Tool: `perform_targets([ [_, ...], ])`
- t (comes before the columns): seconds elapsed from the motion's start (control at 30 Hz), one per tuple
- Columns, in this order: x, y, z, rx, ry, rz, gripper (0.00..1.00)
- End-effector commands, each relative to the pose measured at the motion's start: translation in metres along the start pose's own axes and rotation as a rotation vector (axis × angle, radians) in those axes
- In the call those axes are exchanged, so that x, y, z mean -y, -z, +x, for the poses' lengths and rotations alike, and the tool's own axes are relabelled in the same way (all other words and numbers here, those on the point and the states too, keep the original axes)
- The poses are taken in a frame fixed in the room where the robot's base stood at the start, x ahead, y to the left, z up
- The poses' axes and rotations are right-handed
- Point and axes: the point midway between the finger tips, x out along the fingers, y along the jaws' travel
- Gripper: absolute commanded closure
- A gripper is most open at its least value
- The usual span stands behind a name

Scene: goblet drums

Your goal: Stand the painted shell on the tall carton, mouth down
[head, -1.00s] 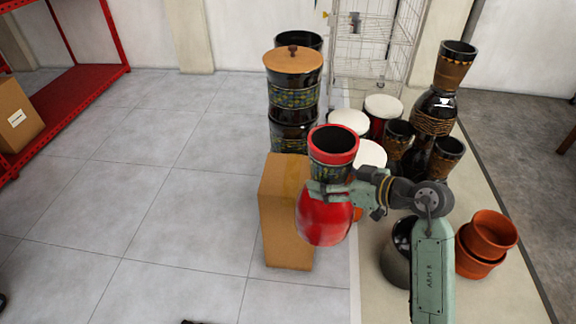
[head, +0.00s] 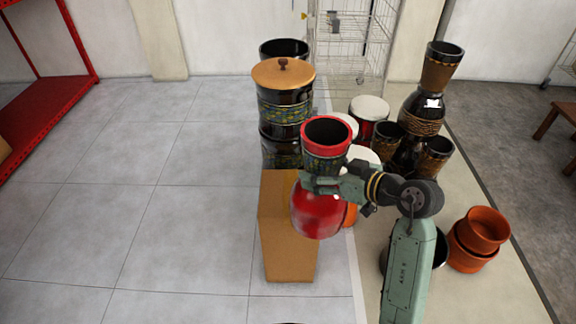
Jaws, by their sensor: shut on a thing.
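The painted shell (head: 320,213) has a rounded red bowl at the bottom and a dark patterned upper part. Its open, red-rimmed end faces up. My gripper (head: 318,184) is shut on its narrow middle, from the right, and holds it nearly upright. The tall brown carton (head: 288,245) stands upright on the floor. In the head view the bowl covers the right part of the carton's top and side. I cannot tell the gap between them. The bowl's underside is hidden.
A stack of black patterned drums with a wooden lid (head: 283,80) stands behind the carton. White-topped drums (head: 369,108) and a tall black goblet drum (head: 420,118) crowd the right. Terracotta pots (head: 480,238) sit at far right. The tiled floor at left is clear.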

Motion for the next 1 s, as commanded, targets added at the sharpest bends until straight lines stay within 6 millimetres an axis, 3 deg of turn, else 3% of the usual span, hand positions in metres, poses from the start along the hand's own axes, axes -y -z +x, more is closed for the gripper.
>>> perform_targets([
  [0.6,-0.034,0.04,0.117,-0.001,0.002,-0.005,0.94],
  [0.83,-0.04,0.044,0.135,-0.004,-0.001,-0.003,0.94],
  [1.0,-0.041,0.033,0.14,-0.003,-0.001,0.0,0.94],
])
